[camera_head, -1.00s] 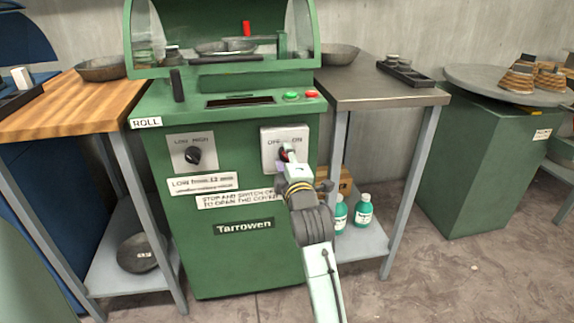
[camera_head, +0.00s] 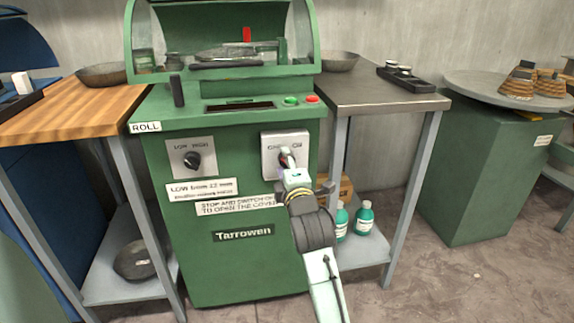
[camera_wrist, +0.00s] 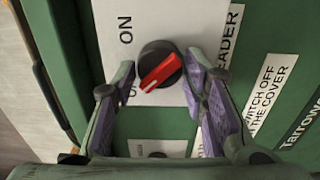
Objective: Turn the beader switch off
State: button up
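The beader switch is a black round knob with a red bar (camera_wrist: 160,72) on a pale plate (camera_wrist: 112,40). In the wrist view the bar lies diagonally, with "ON" printed at the upper left and a partly hidden label beside the knob's left side. My gripper (camera_wrist: 162,68) is open, one purple-padded finger on each side of the knob, with a small gap visible on both sides. In the head view my gripper (camera_head: 288,160) is at the switch plate (camera_head: 300,140) on the front of the green machine (camera_head: 240,265) and hides most of the knob.
A low/high knob (camera_head: 193,160) is left of the switch plate. Green (camera_head: 291,101) and red (camera_head: 312,99) buttons sit above. A clear-fronted cover (camera_head: 220,15) encloses a metal bowl (camera_head: 225,54). A wooden table (camera_head: 85,108) and a metal table (camera_head: 375,97) flank the machine.

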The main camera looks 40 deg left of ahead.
jog(key=shift+o, duration=1.3)
jog(key=v, duration=0.7)
jog(key=shift+s+d, duration=0.15)
jog(key=shift+s, duration=0.05)
